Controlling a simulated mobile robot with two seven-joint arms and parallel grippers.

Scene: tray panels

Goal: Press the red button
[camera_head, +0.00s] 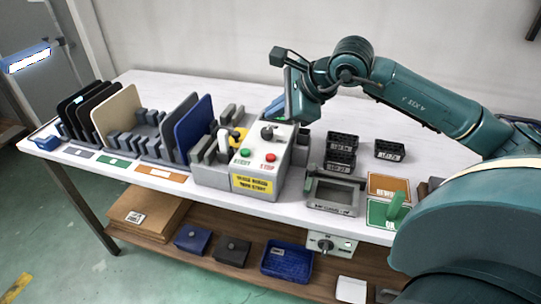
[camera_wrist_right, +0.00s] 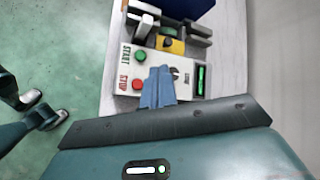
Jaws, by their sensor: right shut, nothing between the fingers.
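The red button (camera_head: 271,157) sits on the sloped top of a light grey control box (camera_head: 262,168), beside a "STOP" label. It also shows in the right wrist view (camera_wrist_right: 137,82). A green button (camera_head: 245,153) with a "START" label is to its left and also shows in the right wrist view (camera_wrist_right: 140,56). My right gripper (camera_head: 276,106) is shut and empty, above and behind the box, apart from the red button. In the right wrist view its blue fingers (camera_wrist_right: 158,88) overlap the panel just right of the red button. My left gripper is not identifiable in either view.
A dark knob (camera_head: 268,132) stands on the box behind the buttons. Upright panels (camera_head: 194,125) in racks fill the table to the left. Black bins (camera_head: 341,147) and a grey tray (camera_head: 334,195) stand to the right. White table surface (camera_head: 240,90) is clear behind the box.

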